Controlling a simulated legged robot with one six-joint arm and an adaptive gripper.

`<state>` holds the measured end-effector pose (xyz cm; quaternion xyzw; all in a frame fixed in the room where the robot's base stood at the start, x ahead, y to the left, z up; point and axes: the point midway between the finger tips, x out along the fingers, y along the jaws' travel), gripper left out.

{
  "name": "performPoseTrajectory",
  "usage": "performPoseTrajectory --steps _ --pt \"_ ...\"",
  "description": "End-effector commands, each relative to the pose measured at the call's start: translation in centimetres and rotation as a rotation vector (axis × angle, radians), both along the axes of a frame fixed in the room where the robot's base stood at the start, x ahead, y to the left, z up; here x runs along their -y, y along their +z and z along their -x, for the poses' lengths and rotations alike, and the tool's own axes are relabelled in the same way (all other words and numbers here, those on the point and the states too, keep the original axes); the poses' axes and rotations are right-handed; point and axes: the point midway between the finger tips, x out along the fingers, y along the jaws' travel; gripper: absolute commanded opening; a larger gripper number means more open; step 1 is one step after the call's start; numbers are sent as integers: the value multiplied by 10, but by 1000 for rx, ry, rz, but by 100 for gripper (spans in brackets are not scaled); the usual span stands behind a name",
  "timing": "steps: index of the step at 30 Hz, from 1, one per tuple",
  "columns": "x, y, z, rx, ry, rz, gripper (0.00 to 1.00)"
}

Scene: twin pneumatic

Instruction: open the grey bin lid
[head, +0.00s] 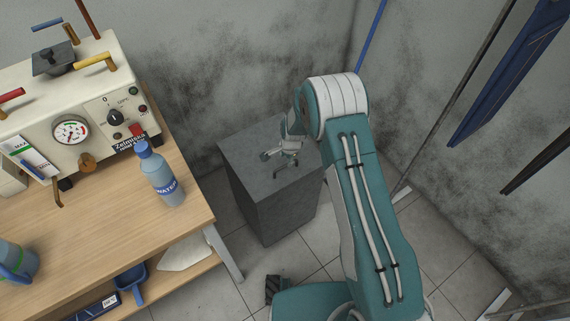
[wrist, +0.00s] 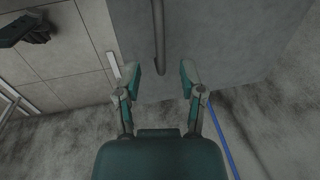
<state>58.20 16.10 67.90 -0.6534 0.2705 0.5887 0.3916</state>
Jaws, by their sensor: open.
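The grey bin (head: 250,195) stands on the tiled floor by the wall, and its flat top looks closed. In the wrist view its grey lid surface (wrist: 215,30) fills the upper middle. A grey bar-like handle (wrist: 158,35) runs over the lid, and its near end lies between my fingertips. My gripper (wrist: 160,72) is open, one finger on each side of the handle's line, with space on both sides. In the head view my gripper (head: 273,164) is over the lid top. I cannot tell whether the fingers touch the lid.
A wooden table (head: 195,225) stands left of the bin, with a water bottle (head: 160,175) near its edge and a cream pneumatic device (head: 75,110) at the back. A blue pole (head: 372,38) leans in the corner. Tiled floor is free in front of the bin.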

Motion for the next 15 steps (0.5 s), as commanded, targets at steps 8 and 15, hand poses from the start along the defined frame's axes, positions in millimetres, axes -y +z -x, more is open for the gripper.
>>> performPoseTrajectory --steps 8,15 --pt "-5 -41 -7 0 1 0 51" --pt "-6 -51 -9 1 0 -1 51"
